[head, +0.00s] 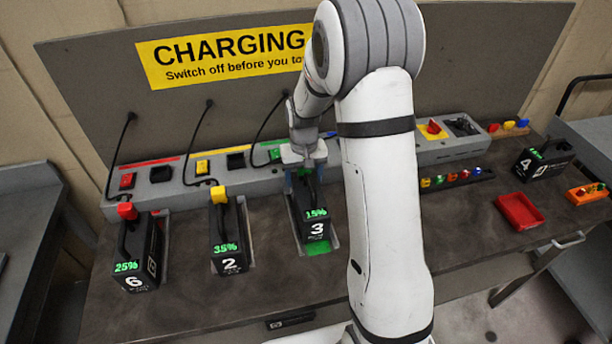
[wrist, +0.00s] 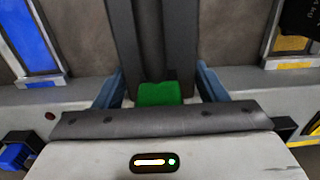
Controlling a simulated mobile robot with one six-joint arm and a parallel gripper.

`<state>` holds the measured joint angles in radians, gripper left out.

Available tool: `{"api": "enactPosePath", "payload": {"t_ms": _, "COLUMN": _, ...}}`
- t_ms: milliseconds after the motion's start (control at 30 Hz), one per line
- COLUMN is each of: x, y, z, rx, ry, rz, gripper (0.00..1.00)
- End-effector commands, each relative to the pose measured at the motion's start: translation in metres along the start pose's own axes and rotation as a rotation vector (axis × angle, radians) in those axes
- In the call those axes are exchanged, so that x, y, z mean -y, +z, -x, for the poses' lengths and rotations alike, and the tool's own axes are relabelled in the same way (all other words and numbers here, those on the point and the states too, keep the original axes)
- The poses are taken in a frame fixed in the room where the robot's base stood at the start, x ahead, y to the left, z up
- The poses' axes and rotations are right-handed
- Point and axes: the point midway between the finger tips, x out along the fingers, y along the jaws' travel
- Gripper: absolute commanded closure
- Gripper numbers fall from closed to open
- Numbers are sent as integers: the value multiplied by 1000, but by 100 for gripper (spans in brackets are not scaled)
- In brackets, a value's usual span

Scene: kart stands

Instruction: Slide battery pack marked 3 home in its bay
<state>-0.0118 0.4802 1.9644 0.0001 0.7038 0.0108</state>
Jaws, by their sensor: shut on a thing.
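Battery pack 3 (head: 315,214), black with a green 15% readout, stands upright over its pale-edged bay (head: 334,240) on the bench. A green patch (head: 318,248) of the bay shows in front of it. My gripper (head: 305,168) is shut on the top of the pack, from above and behind. In the wrist view the blue fingers stand either side of the dark pack (wrist: 150,40), with a green piece (wrist: 158,92) between them. I cannot tell whether the pack's base touches the bay floor, and its rear end is hidden.
Pack 2 (head: 228,240) with a yellow plug and pack 6 (head: 136,252) with a red plug stand to the left. A charger strip (head: 178,191) with switches runs behind. Pack 4 (head: 541,163), a red tray (head: 520,211) and small coloured parts lie right. My arm hides the bench's middle right.

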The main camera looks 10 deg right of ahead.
Motion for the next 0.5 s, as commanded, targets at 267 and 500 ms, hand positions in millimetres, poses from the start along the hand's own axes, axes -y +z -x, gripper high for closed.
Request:
{"api": "enactPosePath", "payload": {"t_ms": 267, "x": 0, "y": -4, "z": 2, "rx": -11, "ry": 0, "rz": 0, "gripper": 18}}
{"api": "enactPosePath", "payload": {"t_ms": 500, "x": 0, "y": -2, "z": 1, "rx": -9, "ry": 0, "rz": 0, "gripper": 9}}
